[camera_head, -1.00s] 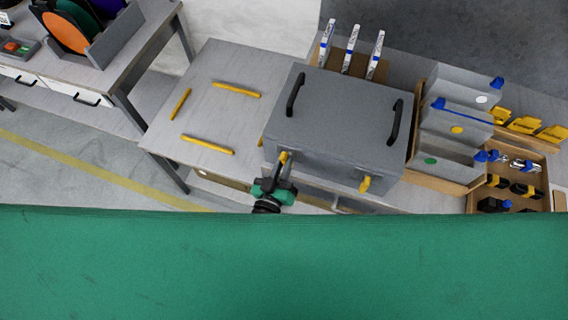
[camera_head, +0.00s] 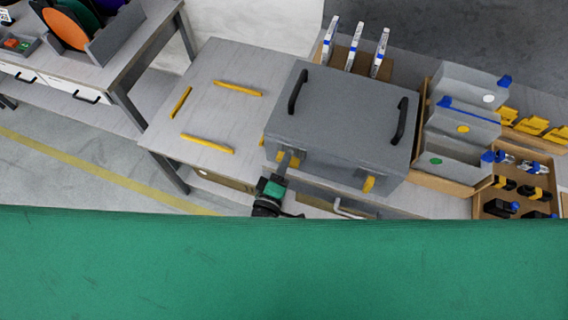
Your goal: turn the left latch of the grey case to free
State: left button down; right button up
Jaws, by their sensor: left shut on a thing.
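The grey case (camera_head: 340,115) stands closed on the table, with two black handles on its lid. Its left latch (camera_head: 291,160) is yellow and sits on the front face; it now lies sideways, partly hidden by my gripper. The right latch (camera_head: 368,184) is yellow and points down. My left gripper (camera_head: 285,163) is at the left latch, shut on it, reaching up from below. My right gripper is not in view.
Yellow strips (camera_head: 207,143) mark a free spot on the table left of the case. Grey bins (camera_head: 455,130) stand close on the right, and a rack with white-and-blue items (camera_head: 354,50) is behind. A green surface (camera_head: 280,265) fills the foreground.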

pick_arm(q)
jog(key=shift+f+n+b, duration=0.1)
jog(key=shift+n+b, duration=0.25)
jog(key=shift+n, duration=0.95)
jog(key=c, duration=1.4)
grip_release()
jog(key=b+v, duration=0.4)
jog(key=v, duration=0.9)
jog(key=shift+s+a, duration=0.2)
jog(key=shift+s, duration=0.15)
